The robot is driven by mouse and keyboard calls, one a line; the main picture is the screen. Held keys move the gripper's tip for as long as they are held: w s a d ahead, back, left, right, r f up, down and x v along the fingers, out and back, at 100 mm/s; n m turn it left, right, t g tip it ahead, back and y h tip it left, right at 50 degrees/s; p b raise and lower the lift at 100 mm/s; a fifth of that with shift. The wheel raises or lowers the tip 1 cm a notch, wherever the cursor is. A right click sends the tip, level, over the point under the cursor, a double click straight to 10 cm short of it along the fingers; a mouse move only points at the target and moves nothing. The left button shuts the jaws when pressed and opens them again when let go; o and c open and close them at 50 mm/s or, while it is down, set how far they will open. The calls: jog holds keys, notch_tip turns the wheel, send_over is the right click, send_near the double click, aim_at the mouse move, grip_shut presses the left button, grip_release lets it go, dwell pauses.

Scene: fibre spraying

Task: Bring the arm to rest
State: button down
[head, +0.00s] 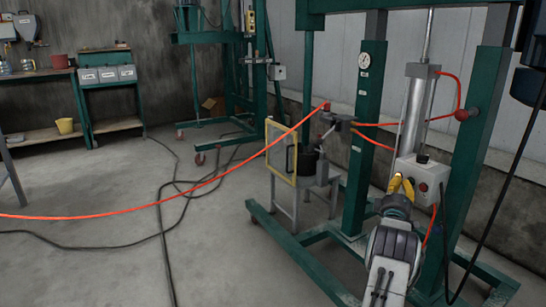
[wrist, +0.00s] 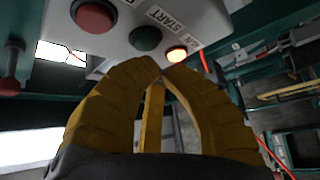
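My gripper (head: 401,184) has yellow fingers, and its arm reaches up from the bottom right in the head view. In the wrist view my gripper (wrist: 163,70) has its fingertips together, with nothing seen between them. A white control box (head: 422,172) on the green frame is just behind the fingers. In the wrist view the control box (wrist: 190,22) shows above the fingertips, with a red button (wrist: 96,14), a dark green button (wrist: 145,38) and a glowing lamp (wrist: 176,53). A label reads START. I cannot tell whether the fingertips touch the box.
The green frame (head: 366,130) stands around the box, with its base on the floor. An orange hose (head: 150,205) crosses the room to it. A small stand (head: 300,190) carries a black pot (head: 308,162). Dark cables (head: 165,225) lie on the floor. Open floor is at the left.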

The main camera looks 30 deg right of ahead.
jog(key=w+a+r+y+p, duration=0.3)
jog(key=w+a+r+p, duration=0.15)
jog(key=a+r, duration=0.25)
jog(key=w+a+r+t+y+p, duration=0.1)
jog(key=w+a+r+y+p, duration=0.25)
jog(key=a+r+p, duration=0.35)
jog(key=w+a+r+y+p, duration=0.2)
jog(key=w+a+r+p, duration=0.3)
jog(key=a, duration=0.3)
jog(key=s+a+r+y+p, duration=0.1)
jog(key=a+r+y+p, duration=0.45)
jog(key=a, duration=0.85)
jog(key=s+a+r+g+y+p, duration=0.1)
jog(key=s+a+r+g+p, duration=0.1)
jog(key=s+a+r+p, duration=0.6)
jog(key=s+a+r+g+y+p, duration=0.2)
jog(key=s+a+p, duration=0.3)
jog(key=a, duration=0.7)
jog(key=s+a+r+g+p, duration=0.1)
jog(key=s+a+p, duration=0.1)
jog(key=s, duration=0.4)
jog(key=s+a+r+g+y+p, duration=0.1)
jog(key=s+a+g+p, duration=0.1)
jog(key=s, duration=0.5)
jog(key=s+a+r+m+g+p, duration=0.1)
jog(key=s+a+p, duration=0.2)
jog(key=s+a, duration=0.2)
jog(key=shift+s+a+y, duration=0.15)
jog(key=shift+s+y, duration=0.25)
jog(key=shift+s, duration=0.25)
